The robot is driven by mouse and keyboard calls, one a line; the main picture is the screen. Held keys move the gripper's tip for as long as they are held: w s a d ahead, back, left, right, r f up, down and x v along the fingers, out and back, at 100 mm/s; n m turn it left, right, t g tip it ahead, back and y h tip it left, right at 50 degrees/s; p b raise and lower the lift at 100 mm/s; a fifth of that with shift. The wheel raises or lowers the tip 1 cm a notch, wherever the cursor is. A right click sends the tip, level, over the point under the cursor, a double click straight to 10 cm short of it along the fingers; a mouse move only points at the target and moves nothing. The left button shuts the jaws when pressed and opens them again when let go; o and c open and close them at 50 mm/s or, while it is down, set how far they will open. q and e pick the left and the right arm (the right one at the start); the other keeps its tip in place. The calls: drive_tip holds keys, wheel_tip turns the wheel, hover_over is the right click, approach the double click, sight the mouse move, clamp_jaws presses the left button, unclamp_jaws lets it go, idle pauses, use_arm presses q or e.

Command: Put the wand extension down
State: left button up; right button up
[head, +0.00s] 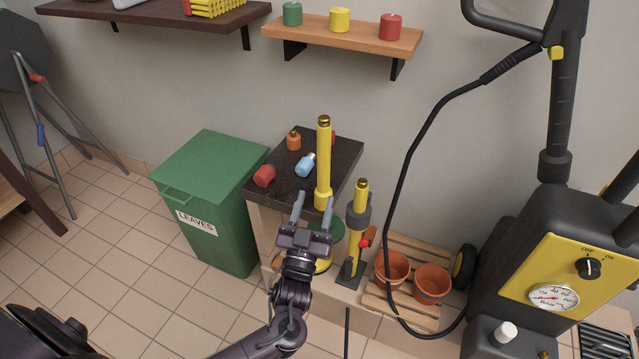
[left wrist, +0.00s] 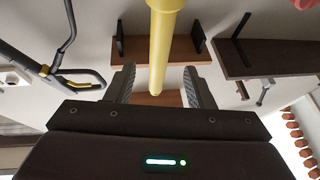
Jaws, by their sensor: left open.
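The wand extension (head: 323,150) is a yellow tube with a brass tip and a wider yellow collar at its lower end. It stands upright in front of the dark-topped cabinet. My left gripper (head: 314,203) is open, its two fingers pointing up near the collar. In the left wrist view the yellow tube (left wrist: 160,50) shows between the two open fingers (left wrist: 158,85), with a gap on both sides. What the extension rests on is mostly hidden behind my gripper; a green round part and some yellow show there. My right gripper is out of view.
A yellow wand with a red trigger (head: 357,235) stands in a dark holder just right. The cabinet top (head: 338,158) carries several small bottles and cans. A green bin (head: 212,170) is left; clay pots (head: 431,283) and a pressure washer (head: 555,265) with a black hose are right.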

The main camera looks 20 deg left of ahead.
use_arm(q)
drive_tip(key=s+d+f+g+h, duration=0.2)
drive_tip(key=s+f+g, duration=0.35)
drive_tip(key=f, duration=0.35)
drive_tip(key=s+d+f+g+h, duration=0.1)
drive_tip(key=s+d+f+g, duration=0.1)
drive_tip(key=s+f+g, duration=0.4)
drive_tip(key=s+f+m+g, duration=0.2)
drive_tip(key=s+g, duration=0.3)
drive_tip(key=s, duration=0.1)
drive_tip(key=s+f+m+g, duration=0.2)
drive_tip(key=s+g, duration=0.3)
drive_tip(key=s, duration=0.2)
drive_tip(key=shift+s+d+f+m+h, duration=0.25)
drive_tip(key=shift+s+f+m+h, duration=0.05)
drive_tip(key=shift+f+m+h, duration=0.1)
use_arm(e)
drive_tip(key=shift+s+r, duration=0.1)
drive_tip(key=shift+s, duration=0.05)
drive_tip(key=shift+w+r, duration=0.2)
